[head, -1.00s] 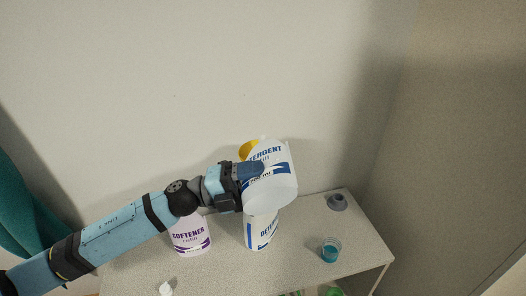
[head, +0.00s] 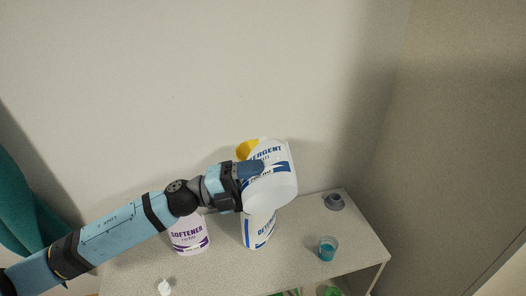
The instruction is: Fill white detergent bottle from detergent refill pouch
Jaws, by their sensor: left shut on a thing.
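The detergent refill pouch (head: 272,187) is white with blue print and is held tilted in the air in the head view. My left gripper (head: 250,171) is shut on it. The white detergent bottle (head: 258,232) stands on the shelf top directly below the pouch. The pouch hides the bottle's top, so I cannot tell whether the spout meets the bottle opening or whether liquid flows. My right gripper is not in view.
A softener bottle (head: 189,236) with purple print stands left of the detergent bottle on the shelf top (head: 296,246). A cup with blue liquid (head: 327,248) and a grey-purple cap (head: 333,202) are at the right. A small white item (head: 164,287) lies at front left. A yellow thing (head: 247,149) shows behind the pouch.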

